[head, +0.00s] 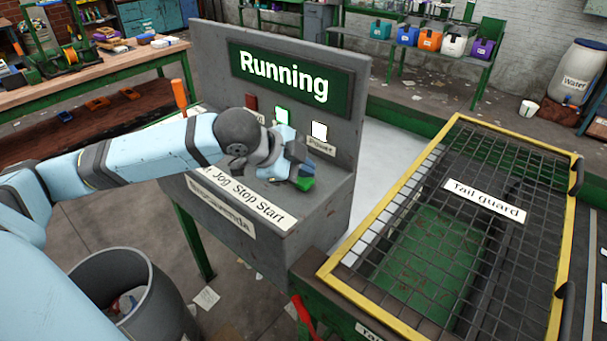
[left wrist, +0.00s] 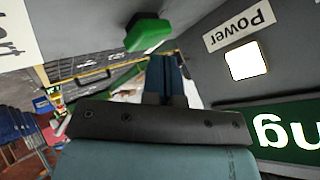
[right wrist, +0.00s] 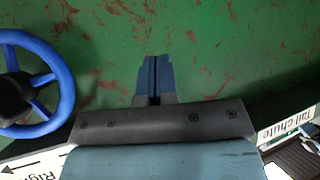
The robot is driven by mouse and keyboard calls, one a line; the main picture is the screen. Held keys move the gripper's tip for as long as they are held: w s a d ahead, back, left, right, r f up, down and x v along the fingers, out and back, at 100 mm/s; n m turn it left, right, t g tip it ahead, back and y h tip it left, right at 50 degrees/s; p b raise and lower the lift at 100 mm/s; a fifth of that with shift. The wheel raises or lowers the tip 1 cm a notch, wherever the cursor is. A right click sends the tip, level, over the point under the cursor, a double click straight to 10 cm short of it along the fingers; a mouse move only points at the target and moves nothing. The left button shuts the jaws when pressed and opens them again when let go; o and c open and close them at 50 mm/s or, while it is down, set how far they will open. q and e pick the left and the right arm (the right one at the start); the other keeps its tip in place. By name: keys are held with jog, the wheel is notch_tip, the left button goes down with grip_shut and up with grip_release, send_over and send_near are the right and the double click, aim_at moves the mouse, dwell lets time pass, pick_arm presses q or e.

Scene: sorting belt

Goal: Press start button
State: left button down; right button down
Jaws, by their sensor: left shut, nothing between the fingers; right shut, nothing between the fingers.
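The green start button (head: 305,184) sits on the grey control console (head: 318,222), at the right end of the row labelled "Jog Stop Start". It also shows in the left wrist view (left wrist: 148,34), just beyond my left fingertips. My left gripper (left wrist: 166,62) is shut and empty, close to the button; I cannot tell if it touches. In the head view my left arm hides the other buttons. The display (head: 290,80) reads "Running", and a green lamp and a white "Power" lamp are lit. My right gripper (right wrist: 154,62) is shut and empty over a green surface.
A yellow-framed mesh tail guard (head: 484,200) stands right of the console. A blue handwheel (right wrist: 66,75) is left of my right gripper. A grey bin (head: 110,262) stands on the floor below my left arm. An orange-handled lever (head: 179,94) rises behind that arm.

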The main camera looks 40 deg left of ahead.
aim_at(302, 182)
pick_arm(q)
jog(key=shift+r+p, duration=0.3)
jog(key=shift+r, duration=0.1)
notch_tip(302, 182, up, 5)
jog(key=p, duration=0.6)
jog(key=shift+r, duration=0.1)
dwell(0.4)
jog(key=shift+s+a, duration=0.1)
dwell(0.3)
